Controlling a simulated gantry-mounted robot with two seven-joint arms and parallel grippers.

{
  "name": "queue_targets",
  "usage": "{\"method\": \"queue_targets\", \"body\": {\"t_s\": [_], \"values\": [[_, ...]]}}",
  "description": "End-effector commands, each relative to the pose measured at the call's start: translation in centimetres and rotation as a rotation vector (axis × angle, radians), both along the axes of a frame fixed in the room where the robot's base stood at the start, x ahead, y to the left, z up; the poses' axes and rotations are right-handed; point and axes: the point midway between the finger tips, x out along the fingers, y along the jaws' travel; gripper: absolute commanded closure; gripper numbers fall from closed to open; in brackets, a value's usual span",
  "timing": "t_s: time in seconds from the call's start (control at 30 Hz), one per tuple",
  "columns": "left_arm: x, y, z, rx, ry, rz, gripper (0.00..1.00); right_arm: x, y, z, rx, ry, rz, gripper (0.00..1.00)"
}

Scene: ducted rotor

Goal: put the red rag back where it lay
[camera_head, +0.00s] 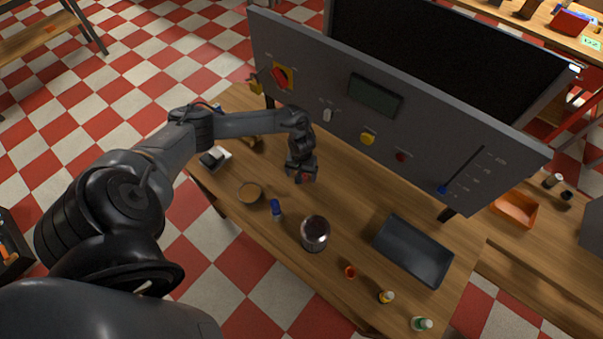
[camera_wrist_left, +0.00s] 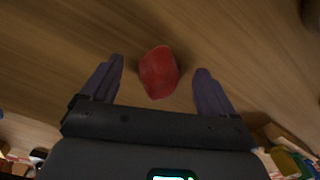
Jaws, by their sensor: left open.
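The red rag (camera_wrist_left: 159,72) is a small crumpled lump against the wooden table top in the left wrist view. It shows between the two spread fingers of my left gripper (camera_head: 302,178), with a gap on each side. In the head view, my left gripper points down over the table below the grey panel, and only a bit of red shows at its fingertips. I cannot tell how far the fingertips are above the table. My right gripper is not in view.
The grey control panel (camera_head: 375,96) stands along the table's back. Bare wood lies between my left gripper and the tray.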

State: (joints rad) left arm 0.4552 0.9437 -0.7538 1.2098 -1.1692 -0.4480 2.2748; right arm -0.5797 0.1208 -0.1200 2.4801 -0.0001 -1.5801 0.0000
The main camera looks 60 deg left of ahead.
Motion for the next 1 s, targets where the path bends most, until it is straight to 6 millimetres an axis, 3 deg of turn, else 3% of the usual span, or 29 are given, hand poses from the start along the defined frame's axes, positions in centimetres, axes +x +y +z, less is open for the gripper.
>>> {"method": "queue_targets", "body": {"t_s": [0.27,0.8,1.0], "values": [[0.0,0.0,1.8,-0.001,-0.001,-0.001,0.12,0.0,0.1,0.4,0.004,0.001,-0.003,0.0],[0.1,0.0,10.7,0.0,-0.003,-0.001,0.12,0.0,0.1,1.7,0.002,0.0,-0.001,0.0],[0.3,-1.3,11.4,-0.006,-0.017,-0.049,0.12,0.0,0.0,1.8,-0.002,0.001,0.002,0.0]]}}
